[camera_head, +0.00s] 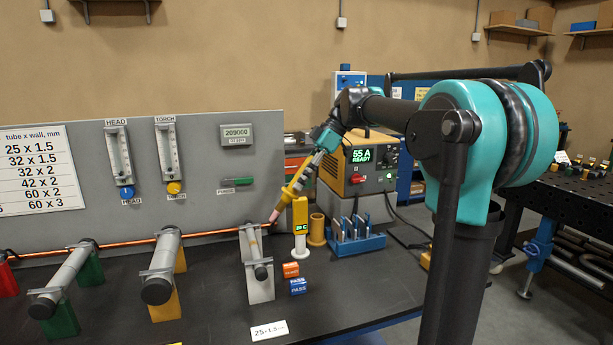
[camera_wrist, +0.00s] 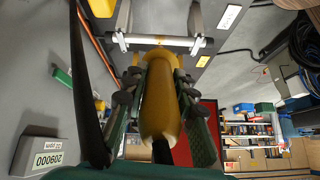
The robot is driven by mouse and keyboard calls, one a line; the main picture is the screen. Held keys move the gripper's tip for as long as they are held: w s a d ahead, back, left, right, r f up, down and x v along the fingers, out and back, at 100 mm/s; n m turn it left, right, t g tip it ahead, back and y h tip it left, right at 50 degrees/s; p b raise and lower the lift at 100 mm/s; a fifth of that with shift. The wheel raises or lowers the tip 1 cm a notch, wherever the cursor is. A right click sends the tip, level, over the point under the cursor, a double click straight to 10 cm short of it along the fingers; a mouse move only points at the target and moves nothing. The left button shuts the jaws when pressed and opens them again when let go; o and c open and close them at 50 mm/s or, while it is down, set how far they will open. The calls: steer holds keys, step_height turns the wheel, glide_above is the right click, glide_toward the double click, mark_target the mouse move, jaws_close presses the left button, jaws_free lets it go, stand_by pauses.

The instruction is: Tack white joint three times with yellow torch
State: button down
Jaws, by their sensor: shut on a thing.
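The white joint (camera_head: 258,284) is a grey tube clamped on a white stand, at the right of the row on the dark bench. A tan mark shows on its tube. My gripper (camera_head: 308,166) is shut on the yellow torch (camera_head: 295,186), which slants down to the left. The torch's pinkish tip is beside and a little above the far part of the white joint; I cannot tell whether it touches. In the wrist view the torch (camera_wrist: 158,105) lies between my fingers (camera_wrist: 160,85), its body hiding its tip. A clamped tube (camera_wrist: 160,42) lies beyond it.
Yellow (camera_head: 164,302) and green (camera_head: 60,315) joint stands are left. The welder (camera_head: 360,165) reads "55 A READY". A grey panel (camera_head: 215,190) stands behind.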

mark_target(285, 201)
steer(key=shift+x, duration=3.95)
stand_by(1.4)
steer(key=shift+r, duration=0.15)
stand_by(1.2)
